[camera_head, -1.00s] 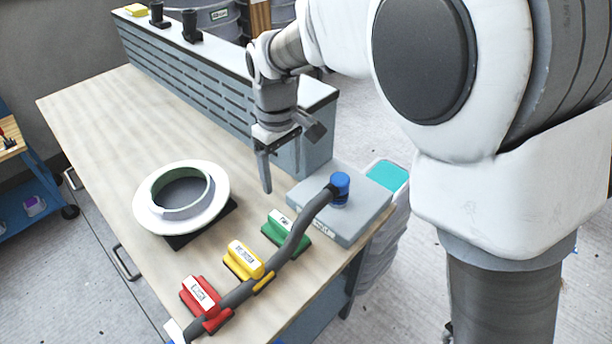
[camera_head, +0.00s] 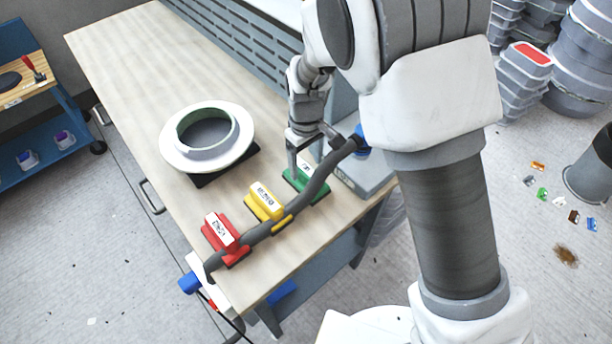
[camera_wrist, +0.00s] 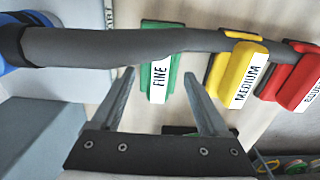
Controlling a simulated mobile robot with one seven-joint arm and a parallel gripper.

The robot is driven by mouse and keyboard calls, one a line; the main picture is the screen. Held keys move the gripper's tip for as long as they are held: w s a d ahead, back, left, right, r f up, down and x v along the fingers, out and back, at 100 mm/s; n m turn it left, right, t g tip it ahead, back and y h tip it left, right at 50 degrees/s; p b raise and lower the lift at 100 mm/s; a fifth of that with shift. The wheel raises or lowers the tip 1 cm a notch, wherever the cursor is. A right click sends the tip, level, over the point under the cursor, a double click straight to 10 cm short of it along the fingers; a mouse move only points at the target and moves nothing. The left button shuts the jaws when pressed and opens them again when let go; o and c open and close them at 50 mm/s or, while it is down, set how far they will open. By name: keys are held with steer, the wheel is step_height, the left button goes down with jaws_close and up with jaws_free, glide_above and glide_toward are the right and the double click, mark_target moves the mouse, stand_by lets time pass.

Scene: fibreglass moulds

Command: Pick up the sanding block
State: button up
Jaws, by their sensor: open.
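Three handled sanding blocks stand in a row on the workbench. The green block (camera_head: 309,192) is labelled FINE in the wrist view (camera_wrist: 174,78). The yellow block (camera_head: 262,206), labelled MEDIUM, is in the middle and also shows in the wrist view (camera_wrist: 234,73). The red block (camera_head: 216,238) is nearest the bench's front end; its label is only partly readable. My gripper (camera_head: 296,172) is open and empty, close to the green block. In the wrist view the green block shows between and beyond the fingertips (camera_wrist: 159,74). Contact cannot be told.
A grey hose (camera_head: 322,175) with a blue end runs across the blocks and hides part of them. A grey box (camera_head: 368,178) stands at its blue end. A white ring mould (camera_head: 240,150) sits left of the blocks. The bench's far left is clear.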

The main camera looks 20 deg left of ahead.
steer(key=shift+f, duration=1.35)
jaws_close()
